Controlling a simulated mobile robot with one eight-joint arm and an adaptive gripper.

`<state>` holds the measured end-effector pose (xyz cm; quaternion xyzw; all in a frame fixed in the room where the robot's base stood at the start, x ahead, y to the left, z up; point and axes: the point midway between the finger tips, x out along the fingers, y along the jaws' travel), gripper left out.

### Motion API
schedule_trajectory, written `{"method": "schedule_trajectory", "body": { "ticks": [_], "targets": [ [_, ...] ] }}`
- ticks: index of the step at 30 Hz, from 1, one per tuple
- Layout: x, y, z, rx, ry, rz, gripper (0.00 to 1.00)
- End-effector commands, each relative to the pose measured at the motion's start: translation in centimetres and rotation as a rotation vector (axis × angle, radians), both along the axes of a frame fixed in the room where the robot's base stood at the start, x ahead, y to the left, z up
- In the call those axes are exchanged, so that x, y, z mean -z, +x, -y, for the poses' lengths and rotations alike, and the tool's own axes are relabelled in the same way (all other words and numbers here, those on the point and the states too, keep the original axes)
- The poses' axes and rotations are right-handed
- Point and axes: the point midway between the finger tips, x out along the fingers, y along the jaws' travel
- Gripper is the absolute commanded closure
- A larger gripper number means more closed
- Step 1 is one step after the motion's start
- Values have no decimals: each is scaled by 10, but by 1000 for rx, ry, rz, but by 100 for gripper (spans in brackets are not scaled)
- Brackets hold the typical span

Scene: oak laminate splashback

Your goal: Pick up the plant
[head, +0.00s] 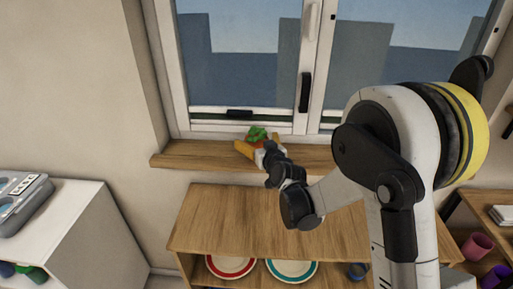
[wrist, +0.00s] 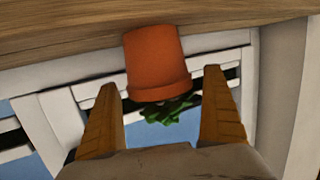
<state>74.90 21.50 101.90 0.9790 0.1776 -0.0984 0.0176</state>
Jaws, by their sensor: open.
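The plant has green leaves (head: 257,133) and stands on the wooden window sill (head: 190,157), in front of the window. In the wrist view its terracotta pot (wrist: 156,60) appears upside down, with the rim toward the leaves (wrist: 170,108) and the base against the sill (wrist: 60,30). My gripper (head: 258,145) is open at the plant, and its fingers hide most of the pot in the head view. In the wrist view my gripper (wrist: 161,82) has one orange-brown finger on each side of the pot, with gaps between. I cannot tell the exact depth.
A closed window (head: 240,60) with a dark handle (head: 305,92) is behind the plant. Below the sill is a wooden shelf unit (head: 215,215) holding a red-rimmed plate (head: 231,266) and a teal-rimmed plate (head: 292,271). A white cabinet (head: 80,230) stands left. The sill's left part is clear.

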Motion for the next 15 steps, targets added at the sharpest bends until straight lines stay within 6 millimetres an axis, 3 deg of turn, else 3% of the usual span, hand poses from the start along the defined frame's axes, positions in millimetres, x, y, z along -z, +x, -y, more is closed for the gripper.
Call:
{"method": "schedule_trajectory", "body": {
  "ticks": [7,13,15],
  "targets": [
    [0,2,-1,0,0,0,6],
    [0,1,0,0,0,0,67],
    [0,1,0,0,0,0,73]
  ]
}}
